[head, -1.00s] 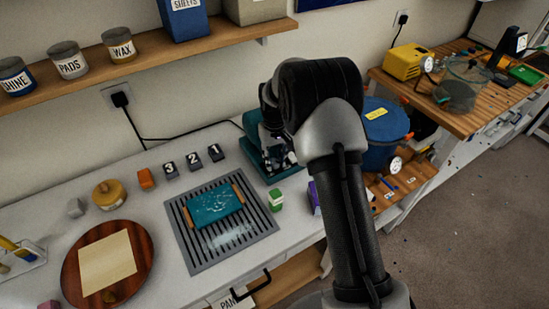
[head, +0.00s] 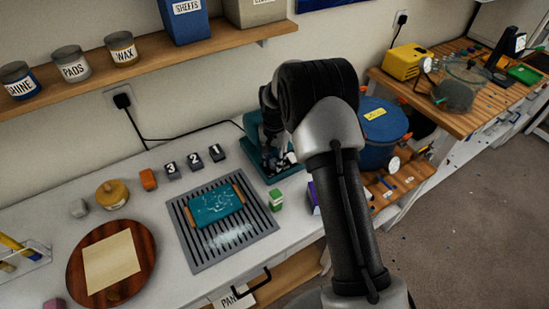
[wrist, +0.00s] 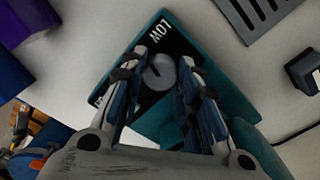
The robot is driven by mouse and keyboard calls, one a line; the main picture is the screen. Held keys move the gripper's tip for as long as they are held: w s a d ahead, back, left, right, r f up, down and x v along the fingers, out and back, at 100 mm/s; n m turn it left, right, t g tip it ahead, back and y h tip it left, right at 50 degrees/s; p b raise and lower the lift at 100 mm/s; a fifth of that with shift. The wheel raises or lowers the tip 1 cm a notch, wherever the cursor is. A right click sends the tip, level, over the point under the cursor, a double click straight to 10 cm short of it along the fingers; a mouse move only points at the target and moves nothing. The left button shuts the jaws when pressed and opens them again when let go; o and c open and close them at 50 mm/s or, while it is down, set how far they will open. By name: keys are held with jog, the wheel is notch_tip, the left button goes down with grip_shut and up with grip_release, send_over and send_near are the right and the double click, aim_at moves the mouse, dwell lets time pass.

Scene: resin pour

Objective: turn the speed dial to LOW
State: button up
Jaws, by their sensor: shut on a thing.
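The teal machine (head: 250,152) stands at the back of the white bench, partly hidden by my arm in the head view. In the wrist view its teal body (wrist: 238,103) carries a black panel with a white LOW label (wrist: 160,30) and a second label mostly hidden by a finger. The round grey speed dial (wrist: 160,73) sits between my fingertips, with a short dark mark on its face. My gripper (wrist: 162,76) is shut on the dial, one finger on each side. The mark lies slanted, and I cannot tell exactly which setting it points to.
A grey slotted mat (head: 262,228) with a teal board (head: 216,207) lies left of the machine. Black blocks numbered 1 (head: 217,152), 2 and 3 stand behind it. A green-and-white block (head: 276,200) is close in front of the machine. A blue pot (head: 382,135) stands to the right.

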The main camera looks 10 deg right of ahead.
aim_at(274, 161)
jog(key=m, duration=0.4)
jog(key=shift+m, duration=0.4)
dwell(0.4)
jog(key=o, duration=1.1)
jog(key=shift+r, duration=0.15)
notch_tip(274, 161, up, 12)
